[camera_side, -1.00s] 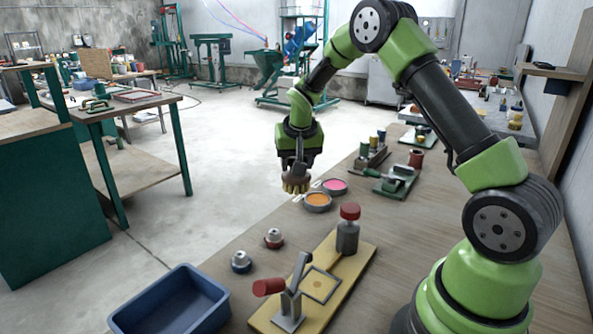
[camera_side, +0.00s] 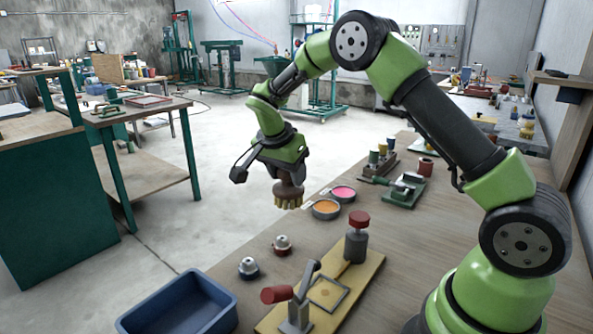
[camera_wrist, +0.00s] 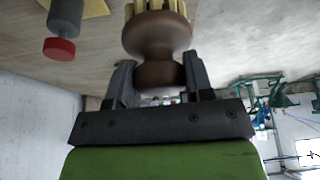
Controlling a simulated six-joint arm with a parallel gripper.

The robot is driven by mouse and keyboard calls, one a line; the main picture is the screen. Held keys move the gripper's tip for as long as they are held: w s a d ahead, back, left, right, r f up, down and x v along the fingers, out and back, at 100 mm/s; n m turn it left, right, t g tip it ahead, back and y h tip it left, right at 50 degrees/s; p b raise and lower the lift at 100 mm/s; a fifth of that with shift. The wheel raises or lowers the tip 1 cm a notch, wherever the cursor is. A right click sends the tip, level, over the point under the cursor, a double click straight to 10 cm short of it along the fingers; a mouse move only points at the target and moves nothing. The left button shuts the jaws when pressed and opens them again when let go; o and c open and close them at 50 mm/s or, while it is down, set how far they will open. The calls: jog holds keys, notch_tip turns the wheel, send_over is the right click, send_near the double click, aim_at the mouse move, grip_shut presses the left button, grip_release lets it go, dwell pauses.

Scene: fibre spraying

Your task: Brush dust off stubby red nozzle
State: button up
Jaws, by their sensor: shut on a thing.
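My gripper (camera_side: 287,180) is shut on the brown wooden handle of a round brush (camera_side: 288,198), with pale bristles pointing down. The brush is in the air by the table's left edge, above and beyond the nozzles. In the wrist view my gripper's fingers (camera_wrist: 157,78) clasp the brush knob (camera_wrist: 158,40). A short silver nozzle with a red base ring (camera_side: 282,246) stands upright on the table. A similar nozzle with a blue ring (camera_side: 248,269) stands nearer the tray. Dust on them is too small to tell. The bristles touch neither nozzle.
A blue tray (camera_side: 232,297) is at the front left. A wooden board (camera_side: 368,273) carries a red-handled lever and a red-capped grey cylinder (camera_side: 357,240). Pots of orange (camera_side: 325,208) and pink (camera_side: 343,193) stand right of the brush.

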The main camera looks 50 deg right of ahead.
aim_at(284, 189)
jog(key=shift+a, duration=0.25)
jog(key=shift+f+m, duration=0.2)
jog(key=shift+m, duration=0.1)
jog(key=shift+f, duration=2.75)
jog(key=shift+f, duration=0.95)
jog(key=a, duration=0.5)
jog(key=shift+s, duration=0.25)
